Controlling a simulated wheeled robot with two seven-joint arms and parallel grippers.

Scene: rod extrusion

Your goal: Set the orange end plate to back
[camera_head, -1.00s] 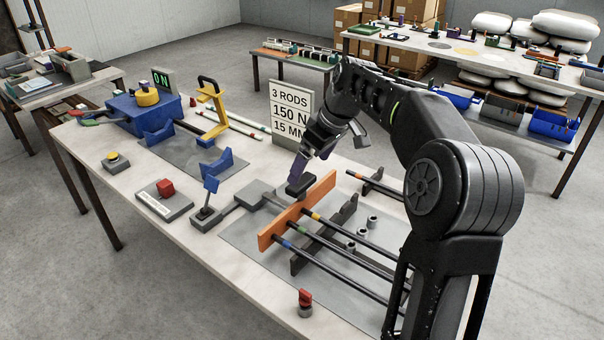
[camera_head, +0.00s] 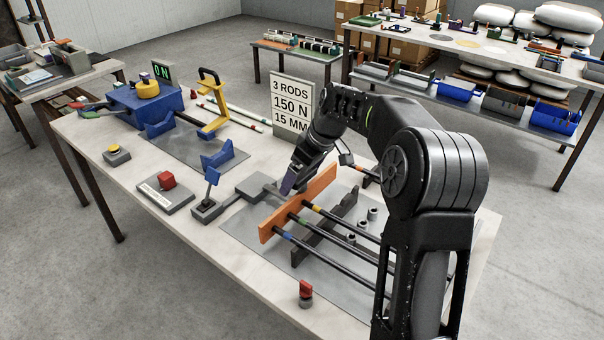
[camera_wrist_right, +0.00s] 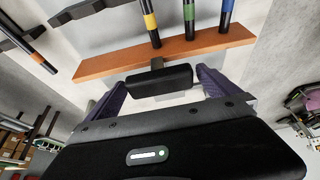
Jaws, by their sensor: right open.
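The orange end plate (camera_head: 285,217) stands upright across the several dark rods on the near part of the bench. It also shows in the right wrist view (camera_wrist_right: 185,50), with the rods running beyond it. A black handle block (camera_wrist_right: 160,82) sticks out from the plate's face toward my wrist. My right gripper (camera_head: 286,192) is down at the plate's left side. In the right wrist view its purple fingers are open, one on each side of the handle, with gaps visible. In the head view the gripper mostly hides the handle. My left gripper is not in view.
A grey upright bracket (camera_head: 325,225) supports the rods. The sign (camera_head: 291,103) stands behind my arm. A red knob (camera_head: 306,293) is near the front edge.

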